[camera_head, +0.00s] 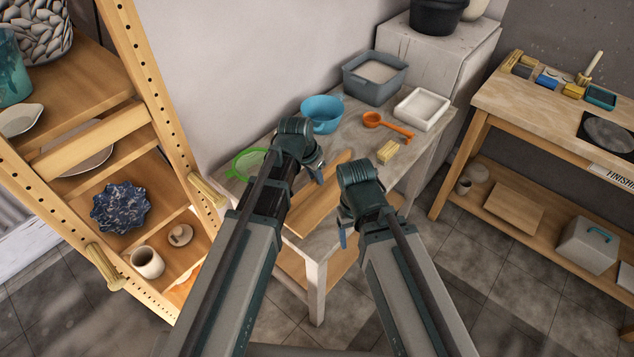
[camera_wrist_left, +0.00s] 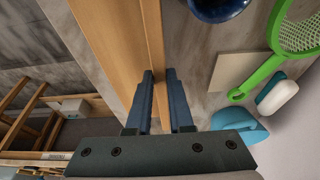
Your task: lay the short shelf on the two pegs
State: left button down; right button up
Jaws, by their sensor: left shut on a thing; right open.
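The short shelf is a light wooden board (camera_head: 318,207) at the near side of the worktable, partly hidden by my arms. My left gripper (camera_head: 317,177) is at its far long edge. In the left wrist view my left gripper (camera_wrist_left: 159,78) is shut on the edge of the board (camera_wrist_left: 108,30). I cannot tell whether the board rests on the tabletop or is just above it. Two wooden pegs stick out from the rack posts at left, a nearer peg (camera_head: 106,268) and a farther peg (camera_head: 206,190). My right gripper (camera_head: 343,238) is open and empty, near the board's right side.
The worktable (camera_head: 350,115) holds a blue bowl (camera_head: 321,114), green strainer (camera_head: 246,163), orange scoop (camera_head: 374,119), grey bin (camera_head: 373,78), white tray (camera_head: 421,109) and sponge (camera_head: 388,151). The rack (camera_head: 165,110) carries a blue dish (camera_head: 121,208) and cup (camera_head: 147,262) near the pegs.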

pick_arm(q)
jog(key=shift+a+f, duration=0.1)
jog(key=shift+f, duration=0.05)
jog(key=shift+f, duration=0.2)
jog(key=c, duration=0.8)
grip_release()
jog(key=shift+r, duration=0.2)
